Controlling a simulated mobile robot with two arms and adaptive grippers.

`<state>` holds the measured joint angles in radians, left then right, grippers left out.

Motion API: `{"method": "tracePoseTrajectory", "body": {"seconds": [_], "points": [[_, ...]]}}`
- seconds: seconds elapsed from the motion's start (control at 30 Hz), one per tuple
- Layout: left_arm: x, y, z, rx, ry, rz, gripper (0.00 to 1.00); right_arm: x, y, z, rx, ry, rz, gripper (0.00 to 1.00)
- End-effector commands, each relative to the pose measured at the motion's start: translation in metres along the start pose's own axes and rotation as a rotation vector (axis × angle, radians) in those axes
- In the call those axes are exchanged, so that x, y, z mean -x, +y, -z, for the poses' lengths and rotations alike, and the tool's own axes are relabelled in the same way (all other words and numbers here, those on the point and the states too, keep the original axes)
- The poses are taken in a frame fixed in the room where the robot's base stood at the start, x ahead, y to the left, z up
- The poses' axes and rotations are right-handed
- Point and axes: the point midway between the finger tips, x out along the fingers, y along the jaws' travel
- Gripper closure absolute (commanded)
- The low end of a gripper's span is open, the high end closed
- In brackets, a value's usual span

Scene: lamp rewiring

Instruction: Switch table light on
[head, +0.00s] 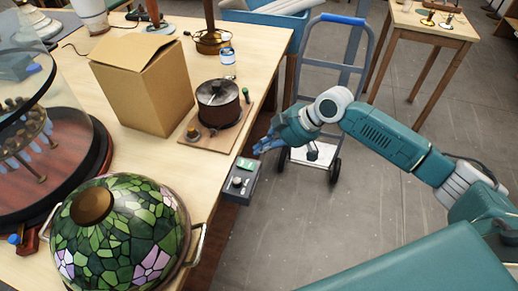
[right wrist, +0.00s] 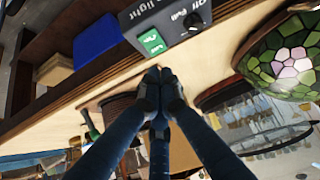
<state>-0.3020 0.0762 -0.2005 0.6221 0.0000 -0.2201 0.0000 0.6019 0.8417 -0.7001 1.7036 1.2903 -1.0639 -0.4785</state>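The table light control box (head: 239,193) is a grey box on the table's right edge, with a green switch (head: 246,164) and a black knob (head: 237,182). In the right wrist view the box (right wrist: 135,17) carries the word "light", the green switch (right wrist: 152,42) and the knob (right wrist: 193,22). My right gripper (head: 262,149) is off the table edge, just beyond the box. In the right wrist view its blue fingers (right wrist: 158,75) are together and empty, their tips close to the green switch but seemingly apart from it. My left gripper is not in view.
A stained-glass lampshade (head: 120,228) with metal handles sits at the table's near end. A dark pot (head: 218,101) on a wooden board, a cardboard box (head: 142,85) and a glass dome (head: 30,100) crowd the tabletop. A hand truck (head: 330,70) stands on the floor right of the table.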

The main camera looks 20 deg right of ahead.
Motion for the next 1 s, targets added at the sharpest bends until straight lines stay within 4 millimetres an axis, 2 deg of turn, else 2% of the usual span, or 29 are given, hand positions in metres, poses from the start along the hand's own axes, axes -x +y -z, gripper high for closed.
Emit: {"method": "tracePoseTrajectory", "body": {"seconds": [0.07,0.3,0.43,0.6,1.0], "points": [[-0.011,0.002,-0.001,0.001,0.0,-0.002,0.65,0.012,0.0,-0.011,0.0,-0.006,-0.002,1.0],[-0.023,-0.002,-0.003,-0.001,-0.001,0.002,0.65,0.056,0.0,-0.02,0.0,-0.006,-0.001,1.0],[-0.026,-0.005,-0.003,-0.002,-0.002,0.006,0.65,0.07,0.0,-0.023,-0.002,-0.005,0.001,1.0],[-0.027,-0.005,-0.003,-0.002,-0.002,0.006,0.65,0.077,-0.001,-0.023,0.0,-0.004,0.002,1.0],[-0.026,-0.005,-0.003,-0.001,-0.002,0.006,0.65,0.078,-0.001,-0.023,-0.001,-0.003,0.003,1.0]]}}
